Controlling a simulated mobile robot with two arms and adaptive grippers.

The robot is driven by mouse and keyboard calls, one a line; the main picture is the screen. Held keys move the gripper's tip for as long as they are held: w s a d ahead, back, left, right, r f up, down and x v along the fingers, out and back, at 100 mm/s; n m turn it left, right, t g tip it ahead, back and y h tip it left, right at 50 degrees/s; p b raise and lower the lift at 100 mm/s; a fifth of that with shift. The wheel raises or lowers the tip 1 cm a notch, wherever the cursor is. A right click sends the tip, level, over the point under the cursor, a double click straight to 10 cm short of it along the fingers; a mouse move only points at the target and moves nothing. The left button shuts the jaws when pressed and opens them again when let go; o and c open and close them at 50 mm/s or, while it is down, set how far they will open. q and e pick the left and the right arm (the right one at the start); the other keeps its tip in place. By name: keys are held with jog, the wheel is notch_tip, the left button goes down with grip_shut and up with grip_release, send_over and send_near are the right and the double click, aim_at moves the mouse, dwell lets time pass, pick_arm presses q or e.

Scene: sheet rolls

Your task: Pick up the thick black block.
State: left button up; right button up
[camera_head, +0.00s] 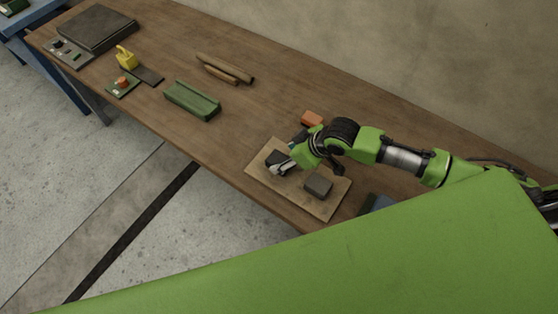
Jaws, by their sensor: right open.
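A thick dark grey to black block (318,186) lies on a light brown board (328,206) near the front edge of the wooden table. My right gripper (278,168) is over the left part of the same board, left of this block and apart from it. It is open. A black shape (275,157) shows right at its fingers; I cannot tell whether it is another block or part of the gripper, nor whether they touch. My left gripper is not in view.
An orange block (312,118) lies behind the board. Left of it are a green tray (193,100), brown rolls (224,69), a yellow object (126,57) and a dark flat case (98,28). A bluish dark object (377,203) sits right of the board.

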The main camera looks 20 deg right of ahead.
aim_at(279, 160)
jog(key=shift+p+x, duration=0.4)
jog(key=shift+x, duration=1.6)
jog(key=shift+w+a+f, duration=0.15)
jog(key=shift+f, duration=0.25)
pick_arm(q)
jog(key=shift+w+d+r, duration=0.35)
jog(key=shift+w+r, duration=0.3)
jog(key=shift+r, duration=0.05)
pick_arm(e)
jog(key=c, duration=1.3)
